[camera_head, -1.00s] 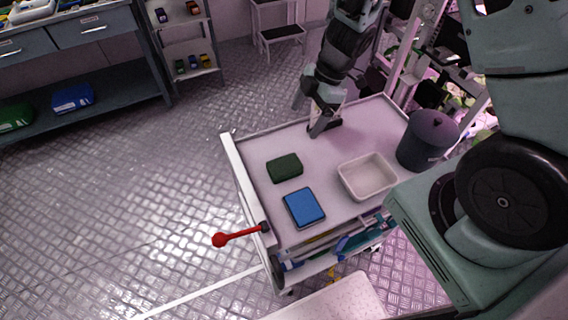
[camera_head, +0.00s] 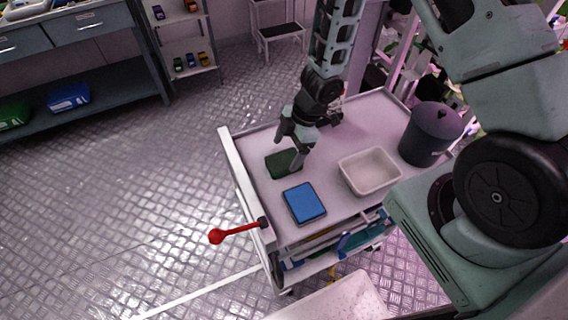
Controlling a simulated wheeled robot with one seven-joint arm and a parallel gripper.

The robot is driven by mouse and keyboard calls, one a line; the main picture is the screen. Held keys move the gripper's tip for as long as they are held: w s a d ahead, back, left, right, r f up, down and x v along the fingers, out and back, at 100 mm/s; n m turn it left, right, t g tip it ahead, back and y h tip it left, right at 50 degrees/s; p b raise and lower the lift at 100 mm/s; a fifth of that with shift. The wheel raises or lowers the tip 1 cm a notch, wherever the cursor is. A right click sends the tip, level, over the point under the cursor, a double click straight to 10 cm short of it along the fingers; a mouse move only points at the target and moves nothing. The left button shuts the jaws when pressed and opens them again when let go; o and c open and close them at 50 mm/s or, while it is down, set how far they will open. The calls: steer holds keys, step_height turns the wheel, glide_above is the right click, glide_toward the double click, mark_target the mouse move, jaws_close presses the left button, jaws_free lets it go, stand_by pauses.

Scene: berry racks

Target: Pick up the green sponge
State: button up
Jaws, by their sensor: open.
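The green sponge (camera_head: 279,165) is a dark green block lying flat on the top of the cart (camera_head: 262,202), towards its left side. My gripper (camera_head: 288,157) is open, pointing down at the right part of the sponge. One finger covers some of the sponge's right side. I cannot tell whether the fingers touch it or are just above it.
A blue sponge-like block (camera_head: 304,202) lies just in front of the green sponge. A white tray (camera_head: 370,172) and a dark lidded pot (camera_head: 431,134) stand to the right. A red-ended handle (camera_head: 236,233) sticks out at the cart's left.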

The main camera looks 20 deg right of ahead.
mark_target(282, 160)
steer(key=x, duration=0.3)
steer(key=shift+s+a+f+b, duration=0.15)
steer(key=shift+f+b, duration=0.15)
steer(key=shift+b, duration=0.05)
steer(key=c, duration=1.1)
steer(key=shift+c, duration=0.2)
step_height(282, 160, up, 10)
steer(key=p, duration=0.3)
steer(key=shift+p, duration=0.35)
